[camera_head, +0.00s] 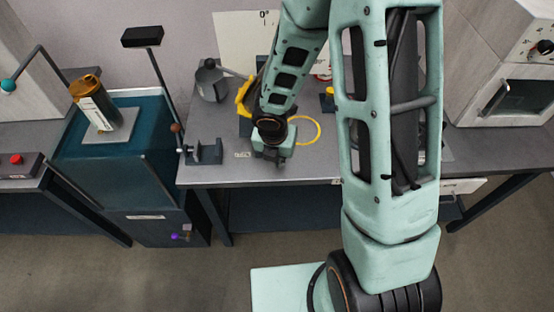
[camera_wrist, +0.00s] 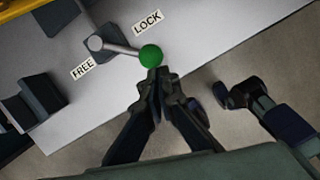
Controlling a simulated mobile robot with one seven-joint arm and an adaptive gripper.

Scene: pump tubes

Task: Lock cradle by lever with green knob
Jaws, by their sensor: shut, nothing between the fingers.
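In the wrist view, the green knob (camera_wrist: 151,56) sits on the end of a grey lever (camera_wrist: 120,48) that turns on a dark block (camera_wrist: 103,42). The lever points between the FREE label (camera_wrist: 82,69) and the LOCK label (camera_wrist: 147,22). My gripper (camera_wrist: 158,73) is shut and empty, its fingertips right beside the knob; I cannot tell whether they touch it. In the head view, my gripper (camera_head: 272,154) is low over the bench's front edge, and the knob is hidden there. A yellow part (camera_head: 243,97), possibly of the cradle, shows behind my arm.
The grey bench (camera_head: 215,174) carries a dark bracket (camera_head: 205,152) at left and a yellow tube loop (camera_head: 318,128) right of my gripper. A teal cabinet (camera_head: 115,165) stands left, with a brown-capped bottle (camera_head: 95,103) on top. A cabinet-like unit (camera_head: 500,70) stands right.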

